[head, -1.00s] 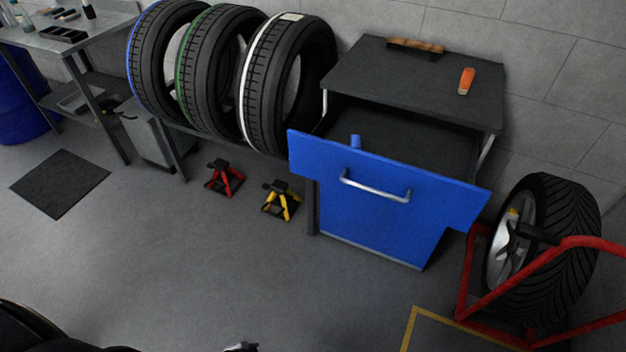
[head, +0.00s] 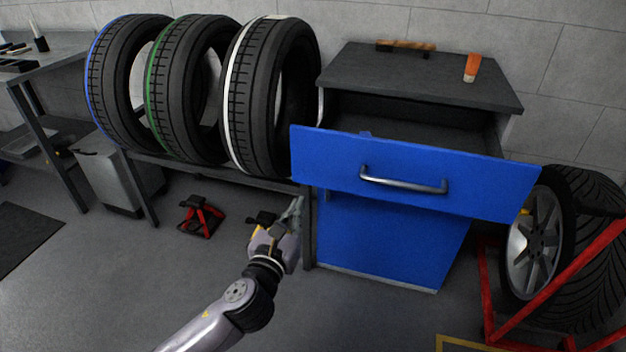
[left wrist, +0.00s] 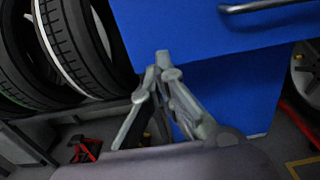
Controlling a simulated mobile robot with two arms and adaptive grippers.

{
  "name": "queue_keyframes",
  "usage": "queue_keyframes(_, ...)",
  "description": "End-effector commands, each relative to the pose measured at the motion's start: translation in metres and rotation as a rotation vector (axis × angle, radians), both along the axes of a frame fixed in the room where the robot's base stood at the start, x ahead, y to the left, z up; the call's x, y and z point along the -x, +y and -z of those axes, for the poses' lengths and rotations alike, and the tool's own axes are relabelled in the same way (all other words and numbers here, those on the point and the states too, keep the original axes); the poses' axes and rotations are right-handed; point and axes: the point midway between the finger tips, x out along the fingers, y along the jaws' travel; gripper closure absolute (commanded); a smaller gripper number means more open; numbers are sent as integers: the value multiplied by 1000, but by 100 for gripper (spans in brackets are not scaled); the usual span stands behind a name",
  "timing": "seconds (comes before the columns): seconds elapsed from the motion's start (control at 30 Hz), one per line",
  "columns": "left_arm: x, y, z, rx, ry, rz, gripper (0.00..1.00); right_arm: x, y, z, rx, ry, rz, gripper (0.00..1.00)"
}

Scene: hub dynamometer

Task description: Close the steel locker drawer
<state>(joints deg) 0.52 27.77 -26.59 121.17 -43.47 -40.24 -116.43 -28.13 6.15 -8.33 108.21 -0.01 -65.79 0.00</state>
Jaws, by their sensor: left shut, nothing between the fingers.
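The steel locker has a dark top (head: 420,75) and a blue lower front (head: 390,240). Its drawer (head: 325,160) stands pulled out, with a blue front panel and a silver bar handle (head: 403,181); the dark inside shows behind the panel. My left gripper (head: 298,205) is shut and empty, just below the left end of the drawer front in the head view. In the left wrist view its fingertips (left wrist: 162,58) overlap the lower left part of the blue drawer front (left wrist: 200,35); I cannot tell whether they touch. My right gripper is not in view.
Several tyres (head: 265,95) stand on a rack left of the locker. A red jack stand (head: 202,215) is on the floor. A wheel on a red trolley (head: 485,290) stands close at the right. A brush (head: 405,46) and an orange-handled item (head: 472,67) lie on the locker top.

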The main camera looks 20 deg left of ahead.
Motion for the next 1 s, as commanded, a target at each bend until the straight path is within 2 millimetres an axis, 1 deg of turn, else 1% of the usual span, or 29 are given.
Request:
queue_keyframes(0.27, -58, 0, 0, 4, -2, -2, 100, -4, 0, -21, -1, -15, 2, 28)
queue_keyframes(0.4, -87, 0, 0, 4, -1, -2, 100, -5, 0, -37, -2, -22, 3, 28)
queue_keyframes(0.5, -104, 0, 1, 4, 0, -1, 100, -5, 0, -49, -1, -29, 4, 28)
queue_keyframes(0.6, -116, 0, 1, 6, 0, -1, 100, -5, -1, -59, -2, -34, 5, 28)
queue_keyframes(0.7, -124, 0, 1, 5, 1, -1, 100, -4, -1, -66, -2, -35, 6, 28)
queue_keyframes(0.8, -128, 0, 0, 5, 1, 0, 100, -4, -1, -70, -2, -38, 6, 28)
queue_keyframes(1.0, -128, 0, 0, 5, 2, 0, 100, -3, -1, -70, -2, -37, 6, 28)
